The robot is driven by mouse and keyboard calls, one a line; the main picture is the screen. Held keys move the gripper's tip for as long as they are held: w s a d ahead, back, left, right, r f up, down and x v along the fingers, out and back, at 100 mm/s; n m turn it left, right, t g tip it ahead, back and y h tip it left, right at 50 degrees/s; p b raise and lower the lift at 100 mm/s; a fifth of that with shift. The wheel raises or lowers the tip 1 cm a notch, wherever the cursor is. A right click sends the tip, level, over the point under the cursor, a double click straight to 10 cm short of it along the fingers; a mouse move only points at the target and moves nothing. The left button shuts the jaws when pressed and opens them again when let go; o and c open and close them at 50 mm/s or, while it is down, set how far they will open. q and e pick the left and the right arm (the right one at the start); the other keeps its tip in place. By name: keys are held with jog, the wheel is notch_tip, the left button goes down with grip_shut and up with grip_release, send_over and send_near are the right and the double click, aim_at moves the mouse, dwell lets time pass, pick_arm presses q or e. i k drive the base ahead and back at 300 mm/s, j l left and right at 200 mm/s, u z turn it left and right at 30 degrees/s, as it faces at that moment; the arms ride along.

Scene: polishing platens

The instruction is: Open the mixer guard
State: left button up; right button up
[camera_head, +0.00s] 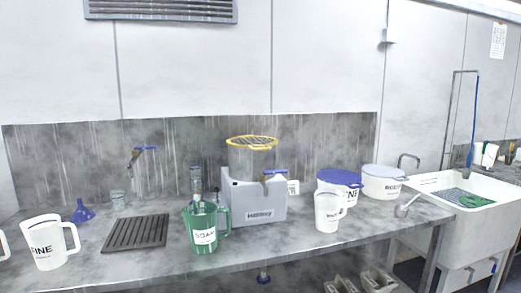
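The mixer (258,205) is a light grey machine with a cylindrical grey bowl, standing on the middle of the metal bench. Its guard (251,142) is a grille with a yellow rim. The guard lies roughly flat across the top of the bowl. A blue-handled tap (273,173) is at the mixer's front right. Neither of my grippers is in the head view.
On the bench (160,262) a green jug (203,228) stands just front-left of the mixer. White jugs stand left (50,243) and right (328,212). Lidded buckets (382,184), a dark drain grate (137,232), a blue funnel (82,211) and a sink (470,205) also show.

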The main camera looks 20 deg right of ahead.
aim_at(247, 138)
jog(key=i+l, duration=0.15)
jog(key=i, duration=0.3)
jog(key=i+l, duration=0.1)
jog(key=i, duration=0.3)
